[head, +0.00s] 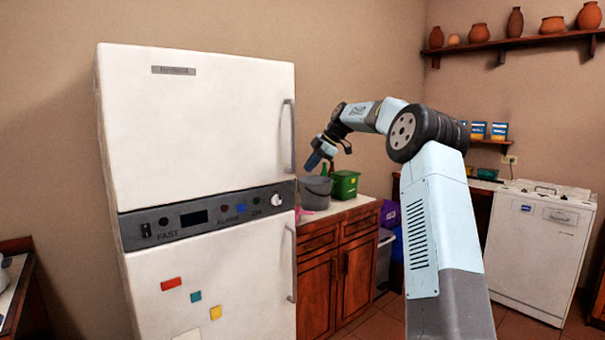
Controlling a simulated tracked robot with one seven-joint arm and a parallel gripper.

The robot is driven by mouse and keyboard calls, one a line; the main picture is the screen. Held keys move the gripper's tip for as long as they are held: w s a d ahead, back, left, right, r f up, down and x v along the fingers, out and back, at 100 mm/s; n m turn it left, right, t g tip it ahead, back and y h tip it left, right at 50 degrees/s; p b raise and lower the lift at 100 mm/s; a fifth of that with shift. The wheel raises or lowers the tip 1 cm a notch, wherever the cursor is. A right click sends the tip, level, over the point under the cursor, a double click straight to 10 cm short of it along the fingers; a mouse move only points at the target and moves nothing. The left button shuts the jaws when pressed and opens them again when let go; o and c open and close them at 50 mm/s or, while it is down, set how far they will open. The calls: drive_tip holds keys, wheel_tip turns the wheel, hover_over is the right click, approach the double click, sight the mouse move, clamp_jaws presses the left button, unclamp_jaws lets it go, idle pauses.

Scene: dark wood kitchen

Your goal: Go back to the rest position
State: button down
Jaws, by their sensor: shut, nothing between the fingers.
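My gripper (314,160) is at the end of my raised arm, in the middle of the head view. It points down and to the left, above a grey bucket (315,194) on the counter. It is shut and I see nothing held in it. The arm is bent, with its elbow high at the right and the forearm reaching left. The gripper is small in this view, and I cannot tell its exact distance from the bucket.
A white fridge (205,150) stands close at the left. A green bin (344,184) sits beside the bucket on the wooden cabinet's counter (345,206). A white appliance (535,250) stands at the right. A shelf (510,44) with several clay pots is high at the back right.

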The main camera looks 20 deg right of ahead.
drive_tip(key=v, duration=0.5)
drive_tip(key=shift+s+d+r, duration=0.1)
drive_tip(key=shift+r, duration=0.15)
drive_tip(key=s+a+r+m+h, duration=0.15)
drive_tip(key=s+a+m, duration=0.45)
drive_tip(key=s, duration=0.6)
drive_tip(key=s+a+r+m+h, duration=0.1)
drive_tip(key=s+a+m+h, duration=0.2)
drive_tip(key=s+a, duration=0.7)
drive_tip(key=s+d+f+m, duration=0.1)
drive_tip(key=s+f+m, duration=0.2)
drive_tip(key=s, duration=0.8)
drive_tip(key=s+d+f+m+t+h, duration=0.1)
drive_tip(key=s+f+m, duration=0.3)
drive_tip(key=s, duration=0.7)
drive_tip(key=s+d+f+m, duration=0.3)
drive_tip(key=s+f, duration=0.3)
drive_tip(key=s, duration=0.5)
drive_tip(key=shift+s+d+f+m+t+h, duration=0.25)
drive_tip(key=shift+m+t+h, duration=0.15)
drive_tip(key=shift+m, duration=0.3)
